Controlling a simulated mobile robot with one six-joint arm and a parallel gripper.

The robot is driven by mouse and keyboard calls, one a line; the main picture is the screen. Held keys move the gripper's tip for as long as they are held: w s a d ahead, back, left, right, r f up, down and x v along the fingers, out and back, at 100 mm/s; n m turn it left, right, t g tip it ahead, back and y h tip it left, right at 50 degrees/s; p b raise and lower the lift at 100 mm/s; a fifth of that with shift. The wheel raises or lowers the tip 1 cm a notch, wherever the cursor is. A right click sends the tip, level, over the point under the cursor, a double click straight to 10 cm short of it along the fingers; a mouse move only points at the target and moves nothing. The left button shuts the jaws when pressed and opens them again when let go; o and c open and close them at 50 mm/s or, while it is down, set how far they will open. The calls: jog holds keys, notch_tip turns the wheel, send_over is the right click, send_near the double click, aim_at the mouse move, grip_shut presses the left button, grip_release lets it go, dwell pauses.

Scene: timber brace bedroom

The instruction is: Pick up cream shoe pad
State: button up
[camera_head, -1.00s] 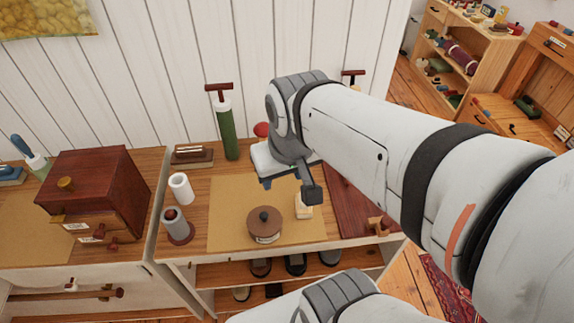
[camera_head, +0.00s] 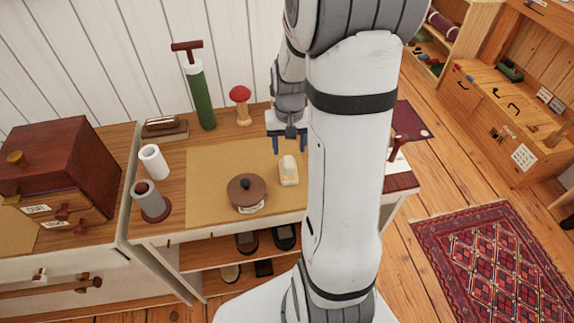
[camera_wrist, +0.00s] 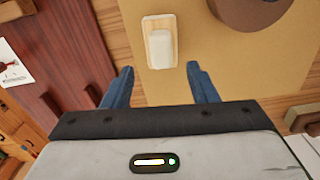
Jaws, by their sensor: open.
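The cream shoe pad (camera_head: 289,168) lies on the tan mat (camera_head: 215,172) on the bench top, near the mat's right edge. In the wrist view the pad (camera_wrist: 161,43) shows as a pale block on a light wooden base. My gripper (camera_head: 288,143) is open and empty, above the bench and behind the pad in the head view. In the wrist view its two blue fingers (camera_wrist: 160,84) stand apart, with the pad ahead of and between their line. The fingers do not touch the pad.
A round brown lidded pot (camera_head: 246,191) stands left of the pad. A red mushroom-shaped item (camera_head: 241,100), a green cylinder (camera_head: 200,98), a white roll (camera_head: 153,161) and a grey cylinder (camera_head: 151,202) stand around the mat. A dark red board lies to the right.

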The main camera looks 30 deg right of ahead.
aim_at(289, 161)
notch_tip(289, 161, down, 7)
jog(key=shift+s+a+r, duration=0.15)
jog(key=shift+r, duration=0.05)
jog(key=shift+c, duration=0.5)
jog(key=c, duration=1)
